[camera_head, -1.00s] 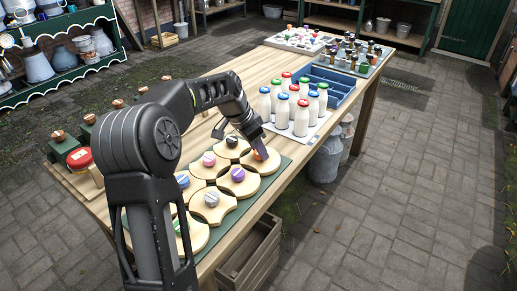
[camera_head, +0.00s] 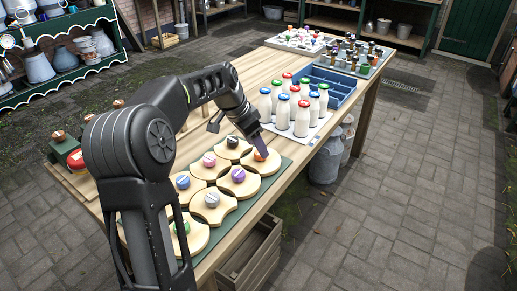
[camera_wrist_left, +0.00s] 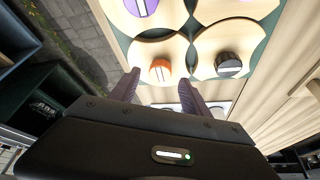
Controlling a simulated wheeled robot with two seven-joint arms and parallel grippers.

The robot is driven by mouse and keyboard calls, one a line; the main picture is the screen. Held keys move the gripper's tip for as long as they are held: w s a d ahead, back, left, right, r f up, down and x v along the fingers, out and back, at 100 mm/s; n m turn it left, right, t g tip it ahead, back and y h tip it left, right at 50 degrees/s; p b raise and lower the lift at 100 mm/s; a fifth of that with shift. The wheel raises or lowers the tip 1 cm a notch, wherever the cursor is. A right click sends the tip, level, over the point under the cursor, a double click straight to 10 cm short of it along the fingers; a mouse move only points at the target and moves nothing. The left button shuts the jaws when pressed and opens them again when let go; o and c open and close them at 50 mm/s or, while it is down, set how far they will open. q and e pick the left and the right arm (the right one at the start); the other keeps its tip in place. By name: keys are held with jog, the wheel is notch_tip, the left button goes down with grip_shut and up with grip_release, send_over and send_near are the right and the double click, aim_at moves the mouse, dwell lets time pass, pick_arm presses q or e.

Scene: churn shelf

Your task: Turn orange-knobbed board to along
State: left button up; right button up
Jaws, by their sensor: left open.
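The orange-knobbed board (camera_head: 266,167) is a round pale wooden piece at the right end of the green mat (camera_head: 266,189). Its orange knob (camera_head: 260,155) is partly hidden by my left gripper (camera_head: 258,147) in the head view. In the left wrist view the orange knob (camera_wrist_left: 160,70), with a white stripe, lies between and just beyond the fingertips of my left gripper (camera_wrist_left: 158,88). The fingers are apart, and I see a gap on both sides of the knob. My right gripper is in neither view.
Neighbouring boards carry black (camera_head: 232,142), purple (camera_head: 238,175), grey (camera_head: 211,200), blue (camera_head: 183,181) and green knobs, close together. Milk bottles (camera_head: 302,121) stand on a white tray beyond, beside a blue crate (camera_head: 337,83). The table's right edge is close to the orange-knobbed board.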

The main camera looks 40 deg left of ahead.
pick_arm(q)
jog(key=v, duration=0.5)
dwell(0.5)
